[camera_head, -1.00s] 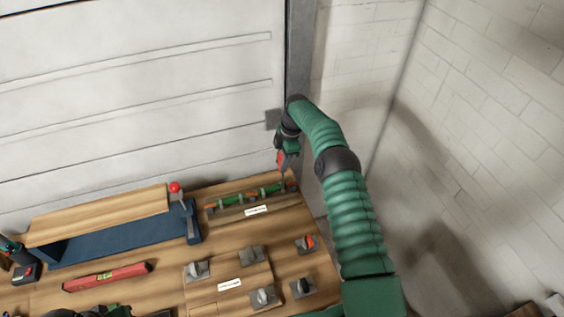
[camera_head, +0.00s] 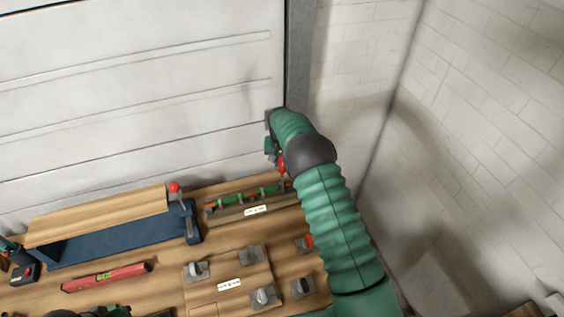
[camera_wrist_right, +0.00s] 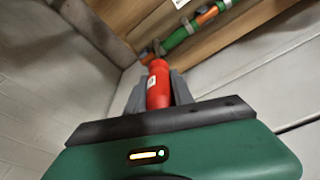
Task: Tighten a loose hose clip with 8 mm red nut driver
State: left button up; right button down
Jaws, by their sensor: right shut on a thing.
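My right gripper (camera_head: 275,150) is above the back right of the bench and is shut on the red nut driver (camera_head: 281,164). In the right wrist view the red handle (camera_wrist_right: 158,85) stands between the two grey fingers (camera_wrist_right: 157,92). Its far end lies near the end of the green hose (camera_wrist_right: 178,38); I cannot tell whether it touches a clip. In the head view the green hose (camera_head: 240,197) with orange parts lies on a labelled wooden board. Which clip is loose cannot be seen. A dark green piece at the bottom edge may be my left gripper (camera_head: 100,312).
A red spirit level (camera_head: 106,277) lies in front. The garage door (camera_head: 140,90) and a brick wall (camera_head: 490,130) close off the back and right.

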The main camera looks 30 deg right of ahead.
jog(key=shift+m, duration=1.2)
jog(key=shift+r+p, duration=0.3)
jog(key=shift+r, duration=0.25)
